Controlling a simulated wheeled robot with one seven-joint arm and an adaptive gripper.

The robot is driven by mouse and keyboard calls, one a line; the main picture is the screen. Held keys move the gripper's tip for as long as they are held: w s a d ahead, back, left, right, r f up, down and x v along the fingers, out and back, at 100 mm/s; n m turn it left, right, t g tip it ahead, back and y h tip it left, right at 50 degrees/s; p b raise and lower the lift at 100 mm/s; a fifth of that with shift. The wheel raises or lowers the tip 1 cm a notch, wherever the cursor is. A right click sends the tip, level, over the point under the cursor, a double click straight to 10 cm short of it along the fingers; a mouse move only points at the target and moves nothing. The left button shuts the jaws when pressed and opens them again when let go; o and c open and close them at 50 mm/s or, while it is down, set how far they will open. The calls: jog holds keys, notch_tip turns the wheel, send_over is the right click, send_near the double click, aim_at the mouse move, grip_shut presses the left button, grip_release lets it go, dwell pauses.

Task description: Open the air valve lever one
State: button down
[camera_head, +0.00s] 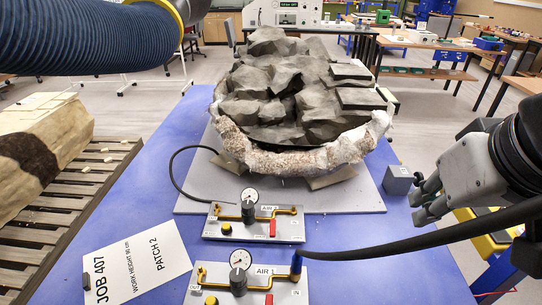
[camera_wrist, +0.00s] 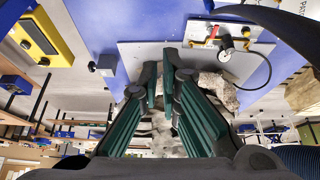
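The AIR 1 panel (camera_head: 210,285) lies at the front of the blue table in the head view. It has a yellow pipe, a gauge (camera_head: 240,258), a yellow knob (camera_head: 211,300) and a red lever (camera_head: 268,299) near the bottom edge. The similar AIR 2 panel (camera_head: 225,213) lies behind it, with its own red lever (camera_head: 272,228). My gripper (camera_head: 419,198) is at the right, above the table's right side, apart from both panels. In the wrist view its green-padded fingers (camera_wrist: 162,62) are apart and empty. An upside-down panel (camera_wrist: 255,31) with a red lever (camera_wrist: 212,33) shows beyond them.
A rock fossil block (camera_head: 265,100) in a plaster jacket (camera_head: 270,158) sits behind the panels. A thick black hose joins AIR 1's blue fitting (camera_head: 296,262) and sweeps right below my gripper. A grey box (camera_head: 398,180) is near my fingers. A job sheet (camera_head: 135,265) lies left.

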jog(key=w+a+f+n+g+b, duration=0.1)
jog(key=w+a+f+n, duration=0.25)
jog(key=a, duration=0.25)
jog(key=w+a+f+n+g, duration=0.2)
jog(key=a+f+n, duration=0.1)
jog(key=a+f, duration=0.15)
jog(key=w+a+f+n+g+b, duration=0.1)
jog(key=w+a+f+n, duration=0.2)
jog(key=a, duration=0.3)
jog(key=s+a+f+n+h, duration=0.2)
jog(key=s+a+f+n, duration=0.1)
jog(key=a+f, duration=0.5)
jog(key=s+a+f+n+g+h+b, duration=0.1)
jog(key=s+a+f+n+h, duration=0.1)
jog(key=a+f+n, duration=0.3)
jog(key=s+a+f, duration=0.1)
jog(key=a+f, duration=0.2)
jog(key=f, duration=0.1)
jog(key=shift+s+a+f, duration=0.15)
jog(key=shift+s+f, duration=0.15)
jog(key=shift+f, duration=0.1)
